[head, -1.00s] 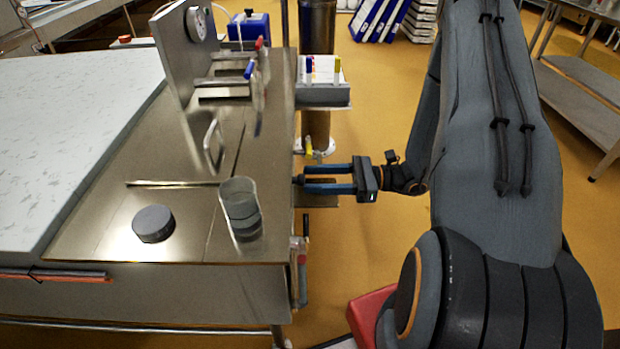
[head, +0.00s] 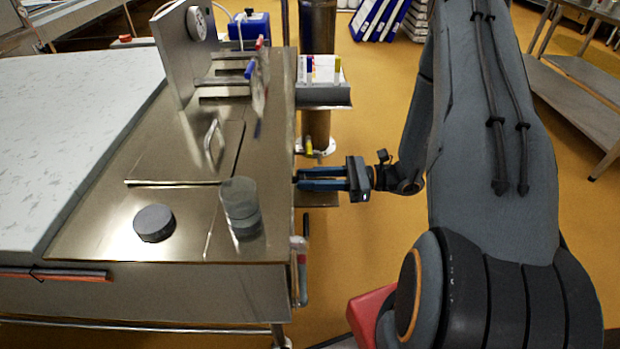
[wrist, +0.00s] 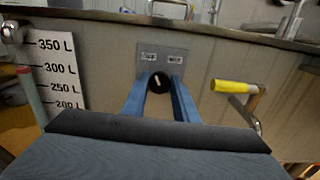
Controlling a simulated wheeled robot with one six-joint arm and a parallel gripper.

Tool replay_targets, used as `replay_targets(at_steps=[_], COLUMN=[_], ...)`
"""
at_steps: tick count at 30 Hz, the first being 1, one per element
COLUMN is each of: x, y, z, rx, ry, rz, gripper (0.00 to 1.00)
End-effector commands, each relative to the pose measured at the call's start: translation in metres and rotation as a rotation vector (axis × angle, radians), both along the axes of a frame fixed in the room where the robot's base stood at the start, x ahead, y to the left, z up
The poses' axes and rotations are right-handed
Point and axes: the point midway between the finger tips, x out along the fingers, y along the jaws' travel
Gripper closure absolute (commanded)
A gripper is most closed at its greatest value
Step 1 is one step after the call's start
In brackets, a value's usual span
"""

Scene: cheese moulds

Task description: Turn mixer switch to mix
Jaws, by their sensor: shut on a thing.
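The mixer switch (wrist: 159,83) is a round black knob with a pale line mark, on a grey plate (wrist: 174,49) on the vat's side wall in the wrist view. Two small labels sit above the knob; their words are too small to read. My gripper (wrist: 160,85) has its blue fingers on either side of the knob, shut on it. In the head view my gripper (head: 300,180) reaches left to the vat's side, and the switch is hidden there.
A yellow-handled valve (wrist: 234,87) sticks out right of the switch. A litre scale (wrist: 55,70) is at the left. The steel vat top (head: 100,215) carries a dark round puck (head: 153,222) and a clear beaker (head: 240,205).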

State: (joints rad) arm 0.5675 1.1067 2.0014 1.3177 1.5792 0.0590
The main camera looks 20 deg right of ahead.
Motion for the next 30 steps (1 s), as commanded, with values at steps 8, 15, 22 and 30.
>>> replay_targets(at_steps=[8, 15, 22, 30], x=[0.0003, 0.0007, 0.0017, 0.0021], y=[-0.0002, -0.0001, -0.0004, -0.0006], z=[0.0009, 0.0007, 0.0002, -0.0008], rx=[0.046, 0.113, 0.181, 0.251], ry=[0.142, 0.349, 0.556, 0.771], rz=[0.000, 0.000, 0.000, 0.000], gripper=[0.96, 0.96, 0.96, 0.96])
